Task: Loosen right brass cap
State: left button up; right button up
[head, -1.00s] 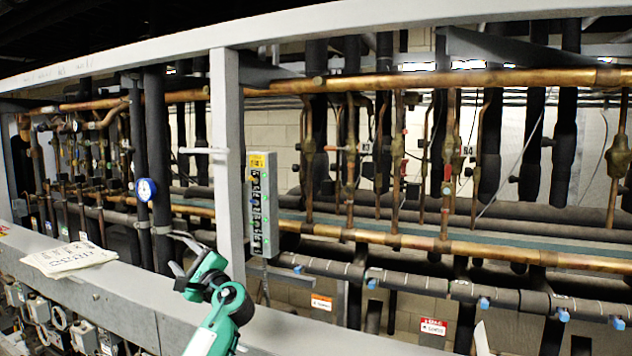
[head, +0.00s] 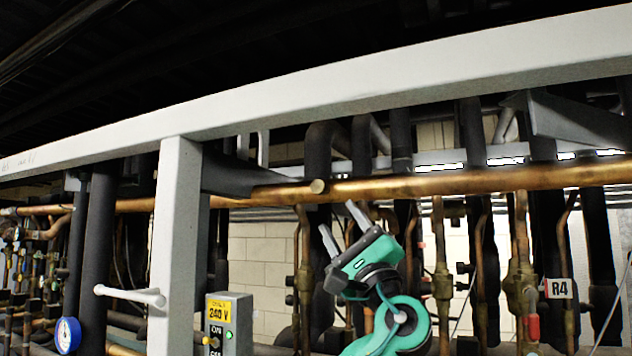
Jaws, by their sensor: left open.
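My left gripper (head: 339,217), green with two pale fingers, is open and empty. Its fingers point up and to the left, and in the picture the tips are a little below and right of the cap, with a visible gap. How far it is from the cap in depth, I cannot tell. My right gripper is out of view.
A grey post (head: 176,245) with a white handle (head: 130,295) stands to the left under a grey beam (head: 300,95). A control box (head: 228,330) marked 240 V is below. Brass valves (head: 520,285) and dark pipes are behind on the right.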

aim_at(315, 182)
pick_arm(q)
jog(key=p+x, duration=0.6)
jog(key=x, duration=0.5)
jog(key=shift+s+r, duration=0.1)
jog(key=shift+s, duration=0.05)
jog(key=shift+p+x, duration=0.4)
jog(key=shift+x, duration=0.4)
jog(key=shift+a, duration=0.1)
jog(key=shift+c, duration=0.5)
jog(key=c, duration=0.7)
jog(key=shift+c, duration=1)
jog(key=shift+n, duration=0.3)
